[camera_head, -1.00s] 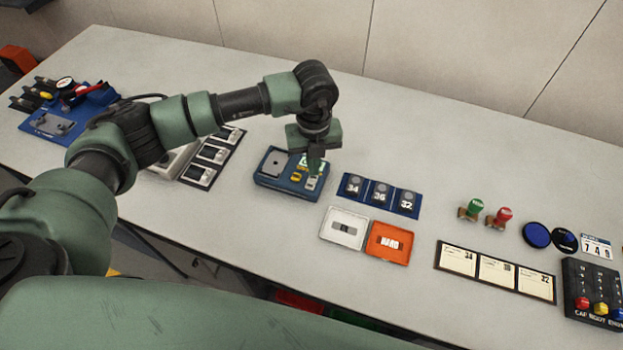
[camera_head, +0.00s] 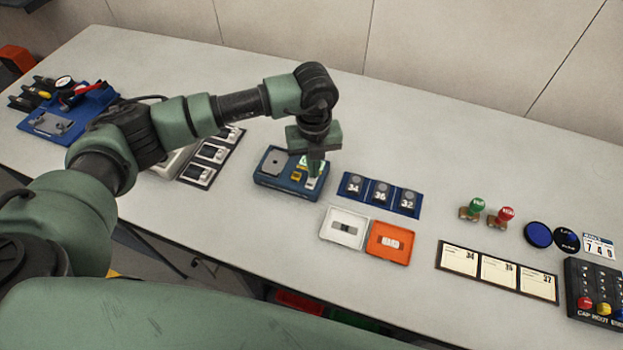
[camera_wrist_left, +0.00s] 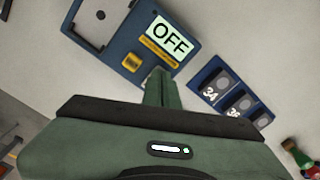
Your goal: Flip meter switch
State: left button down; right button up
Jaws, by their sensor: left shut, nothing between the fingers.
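The meter (camera_head: 266,178) is a blue box on the bench with a grey plate at its left. In the left wrist view the meter (camera_wrist_left: 116,50) has a display (camera_wrist_left: 170,39) that reads OFF and a small yellow block (camera_wrist_left: 132,62). My left gripper (camera_head: 315,173) points down over the meter's right part, fingers shut and empty. In the left wrist view the fingers (camera_wrist_left: 161,88) are at the meter's edge below the display. They cover the spot under them, so I cannot tell if they touch a switch. My right gripper is out of view.
A blue holder (camera_head: 362,199) with numbered slots stands just right of the meter. A white tray (camera_head: 329,236) and an orange tray (camera_head: 375,249) lie in front of it. A panel of framed units (camera_head: 214,152) is at the left. The bench behind the meter is clear.

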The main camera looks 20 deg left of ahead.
pick_arm(q)
jog(key=shift+s+f+b, duration=0.1)
jog(key=shift+f+b, duration=0.35)
jog(key=shift+f, duration=0.1)
jog(key=shift+r, duration=0.15)
jog(key=shift+r+p, duration=2.15)
jog(key=shift+r, duration=1.25)
